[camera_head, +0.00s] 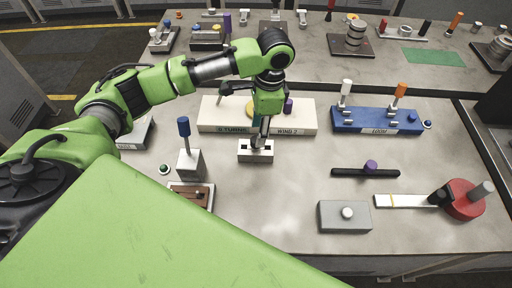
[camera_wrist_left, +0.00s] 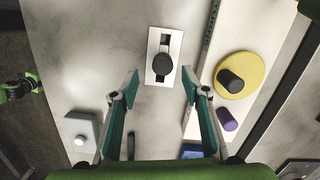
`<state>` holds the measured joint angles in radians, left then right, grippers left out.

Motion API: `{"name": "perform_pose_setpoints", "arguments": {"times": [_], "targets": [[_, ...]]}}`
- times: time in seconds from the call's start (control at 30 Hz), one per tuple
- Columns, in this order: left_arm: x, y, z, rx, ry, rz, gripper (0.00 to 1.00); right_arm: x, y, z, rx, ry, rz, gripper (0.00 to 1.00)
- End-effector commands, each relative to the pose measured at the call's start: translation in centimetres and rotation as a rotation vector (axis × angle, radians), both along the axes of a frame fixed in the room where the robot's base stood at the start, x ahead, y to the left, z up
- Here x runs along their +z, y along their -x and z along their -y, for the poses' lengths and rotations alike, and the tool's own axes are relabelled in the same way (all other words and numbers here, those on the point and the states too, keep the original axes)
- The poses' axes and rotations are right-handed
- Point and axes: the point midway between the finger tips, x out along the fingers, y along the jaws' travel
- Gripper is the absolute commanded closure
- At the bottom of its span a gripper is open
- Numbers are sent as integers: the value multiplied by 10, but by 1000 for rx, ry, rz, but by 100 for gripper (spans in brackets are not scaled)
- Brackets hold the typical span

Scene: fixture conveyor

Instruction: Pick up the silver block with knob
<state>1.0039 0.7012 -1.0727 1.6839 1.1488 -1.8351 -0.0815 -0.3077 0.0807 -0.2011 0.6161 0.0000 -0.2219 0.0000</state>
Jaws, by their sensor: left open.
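The silver block (camera_head: 332,222) with a pale round knob (camera_head: 347,213) lies flat near the front of the table, right of centre, in the head view. It also shows at the lower left of the left wrist view (camera_wrist_left: 70,122). My left gripper (camera_head: 263,138) points down over a small white slotted block (camera_head: 256,157), away from the silver block. In the left wrist view its two fingers (camera_wrist_left: 158,92) are wide apart with nothing between them. The white block's black knob (camera_wrist_left: 163,64) shows just beyond the fingertips. My right gripper cannot be made out.
A white base (camera_head: 300,112) with a yellow disc and purple knob stands behind the gripper. A blue base (camera_head: 375,121) with levers is at the right. A black bar (camera_head: 385,173) with a purple knob and a red round fixture (camera_head: 462,205) lie near the silver block. A blue-handled lever (camera_head: 190,160) stands left.

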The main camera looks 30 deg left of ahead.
Motion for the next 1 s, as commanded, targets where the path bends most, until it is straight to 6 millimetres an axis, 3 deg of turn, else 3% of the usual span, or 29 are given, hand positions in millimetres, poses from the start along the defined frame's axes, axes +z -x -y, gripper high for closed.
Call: {"name": "perform_pose_setpoints", "arguments": {"times": [0.1, 0.2, 0.43, 0.73, 0.9, 1.0], "targets": [[-7, 1, -2, 1, -2, -3, 58, 4, -20, -4, -1, -5, 29, 60], [-17, 1, -5, 0, -3, -3, 58, 12, -25, -5, 0, -8, 36, 60], [-50, 2, -9, 0, -2, -3, 58, 20, -15, -4, -2, -6, 21, 60], [-55, 2, -10, -1, -1, 0, 58, 19, -3, -3, -2, -4, 4, 60], [-55, 2, -10, -1, -1, 0, 100, 19, -5, -2, -2, -3, 7, 60], [-55, 2, -10, -1, -1, 1, 100, 19, -7, -1, -2, -1, 9, 60]]}}
